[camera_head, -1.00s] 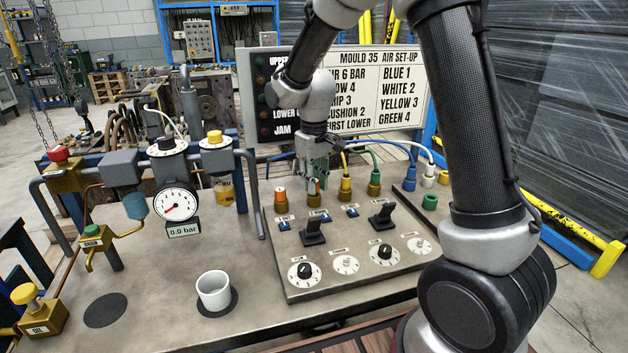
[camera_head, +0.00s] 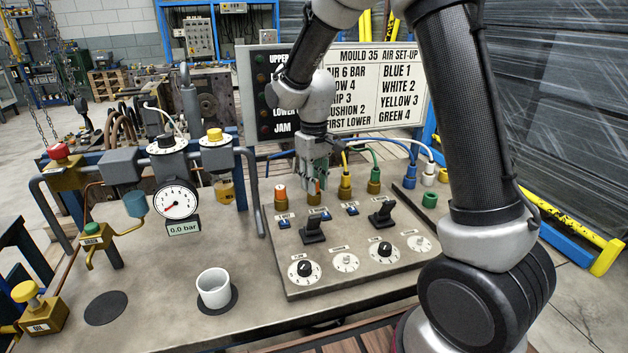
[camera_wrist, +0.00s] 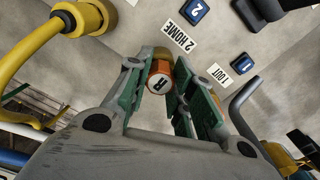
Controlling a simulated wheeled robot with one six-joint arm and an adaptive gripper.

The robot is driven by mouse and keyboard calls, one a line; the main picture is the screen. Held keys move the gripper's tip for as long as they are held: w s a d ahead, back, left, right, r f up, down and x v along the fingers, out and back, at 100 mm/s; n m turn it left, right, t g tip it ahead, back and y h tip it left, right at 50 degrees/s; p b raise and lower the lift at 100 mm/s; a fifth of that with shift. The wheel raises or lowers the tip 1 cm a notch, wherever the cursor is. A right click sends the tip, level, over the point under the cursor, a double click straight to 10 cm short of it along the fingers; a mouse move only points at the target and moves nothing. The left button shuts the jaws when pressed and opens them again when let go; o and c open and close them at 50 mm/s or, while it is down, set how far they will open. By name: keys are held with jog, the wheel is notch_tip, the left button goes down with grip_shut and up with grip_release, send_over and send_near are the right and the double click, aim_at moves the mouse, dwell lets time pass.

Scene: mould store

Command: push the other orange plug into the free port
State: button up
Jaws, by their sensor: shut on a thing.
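My gripper (camera_head: 313,172) is shut on an orange plug (camera_wrist: 159,80) marked "R", which sits between the green fingers in the wrist view. In the head view this plug (camera_head: 314,186) shows partly below the fingers, at the second brass port (camera_head: 314,199) from the left. Whether it is fully seated there I cannot tell. The other orange plug (camera_head: 280,190), with a pale top, stands upright in the leftmost brass port (camera_head: 281,202). The fingers hide part of the held plug and port.
Yellow (camera_head: 345,182) and green (camera_head: 374,175) hose plugs stand right of my gripper. Blue (camera_head: 409,170) and white (camera_head: 428,168) ones stand farther right. Black levers (camera_head: 312,229) and dials (camera_head: 305,271) lie in front. A white mug (camera_head: 213,288) stands front left.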

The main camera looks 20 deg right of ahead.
jog(key=shift+f, duration=0.1)
grip_shut()
jog(key=o, duration=1.4)
grip_release()
jog(key=shift+r, duration=3.8)
jog(key=shift+s+d+r+m+t, duration=0.75)
jog(key=shift+s+d+r, duration=1.3)
jog(key=shift+s, duration=2.35)
jog(key=shift+s+d+r+m+t, duration=0.75)
jog(key=shift+s+d+r, duration=0.45)
jog(key=shift+s+d, duration=2.5)
jog(key=shift+s+d+r+m+t, duration=0.75)
jog(key=shift+s+d+r, duration=0.9)
jog(key=shift+s, duration=3.5)
